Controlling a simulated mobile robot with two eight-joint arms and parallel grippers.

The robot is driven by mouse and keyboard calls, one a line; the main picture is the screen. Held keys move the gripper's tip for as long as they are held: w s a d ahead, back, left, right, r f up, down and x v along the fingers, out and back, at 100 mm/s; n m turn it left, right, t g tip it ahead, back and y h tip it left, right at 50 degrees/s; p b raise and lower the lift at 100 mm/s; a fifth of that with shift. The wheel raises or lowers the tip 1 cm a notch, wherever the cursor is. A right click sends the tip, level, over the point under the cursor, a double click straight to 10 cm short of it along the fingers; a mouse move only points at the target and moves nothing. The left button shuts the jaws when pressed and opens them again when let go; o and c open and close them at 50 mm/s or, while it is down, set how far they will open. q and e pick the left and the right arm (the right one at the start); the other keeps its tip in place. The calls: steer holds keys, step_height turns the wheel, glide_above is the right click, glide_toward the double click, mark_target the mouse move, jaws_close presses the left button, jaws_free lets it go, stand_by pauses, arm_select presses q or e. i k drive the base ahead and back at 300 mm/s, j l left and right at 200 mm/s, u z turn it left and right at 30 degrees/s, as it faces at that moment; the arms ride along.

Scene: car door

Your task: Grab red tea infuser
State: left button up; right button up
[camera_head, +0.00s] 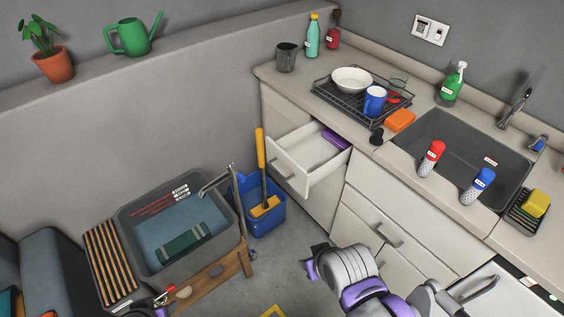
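The red tea infuser (432,158) has a red top with a white label and a pale perforated lower body. It stands tilted at the front edge of the grey sink (462,150). A similar blue-topped infuser (478,187) is to its right, also by the sink's front edge. Nothing of mine touches either one. My grey and purple arm shows at the lower right, below and left of the infusers, in front of the cabinets. Its fingers cannot be made out clearly. My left gripper cannot be identified.
A dish rack (345,103) with a white bowl and blue mug (375,100) stands left of the sink. An orange sponge (400,120) lies beside it. An open drawer (302,165) juts out below. A blue bucket (262,217) and grey basin cart (190,235) stand left.

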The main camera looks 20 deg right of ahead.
mark_target(437, 147)
steer(key=z, duration=1.95)
